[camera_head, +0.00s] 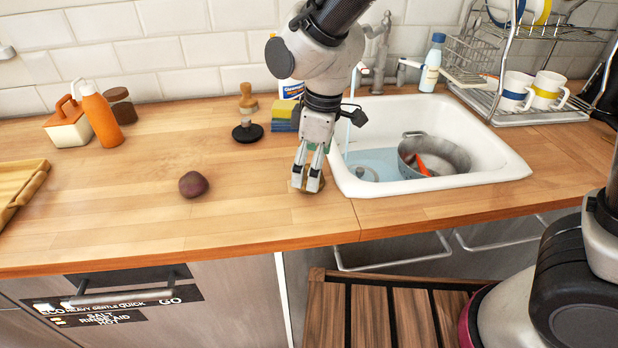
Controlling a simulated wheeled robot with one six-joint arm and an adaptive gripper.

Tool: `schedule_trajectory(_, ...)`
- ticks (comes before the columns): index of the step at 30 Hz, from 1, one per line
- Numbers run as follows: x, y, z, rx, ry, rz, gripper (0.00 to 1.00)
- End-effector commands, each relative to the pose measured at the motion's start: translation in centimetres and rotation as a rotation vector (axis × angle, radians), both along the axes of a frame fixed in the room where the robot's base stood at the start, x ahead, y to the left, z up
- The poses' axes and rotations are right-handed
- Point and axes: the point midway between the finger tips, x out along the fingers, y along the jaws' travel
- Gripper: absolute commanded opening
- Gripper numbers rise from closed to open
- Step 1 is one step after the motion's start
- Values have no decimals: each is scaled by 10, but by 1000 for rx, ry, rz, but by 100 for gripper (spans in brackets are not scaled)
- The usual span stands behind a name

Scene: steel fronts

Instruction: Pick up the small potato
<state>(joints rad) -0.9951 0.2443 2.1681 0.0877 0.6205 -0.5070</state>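A small tan-brown thing (294,186), which looks like a small potato, lies on the wooden counter. It shows only in part behind and beside my fingertips. My gripper (306,184) points down over it, just left of the sink, with its fingertips low near the counter. The two fingers stand a little apart. I cannot tell whether they touch or hold the small thing. A dark reddish-brown round item (193,184), possibly another vegetable, lies farther left on the open counter.
The white sink (509,160) is close on the right, with a metal pot (455,157) holding an orange item. A dark-based wooden-handled tool (248,131) and sponges (282,116) stand behind. An orange bottle (101,117) and wooden tray (22,187) are left. The front counter is clear.

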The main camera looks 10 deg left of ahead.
Motion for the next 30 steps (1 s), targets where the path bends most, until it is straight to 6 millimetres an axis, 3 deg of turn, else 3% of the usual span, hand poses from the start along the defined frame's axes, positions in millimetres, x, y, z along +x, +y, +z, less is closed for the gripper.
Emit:
schedule_trajectory(5,0,3,-24,-3,2,-1,98)
schedule_trajectory(13,0,4,-28,-1,0,-1,98)
schedule_trajectory(22,0,4,-27,-1,0,-2,46)
schedule_trajectory(30,0,4,-26,0,0,-2,46)
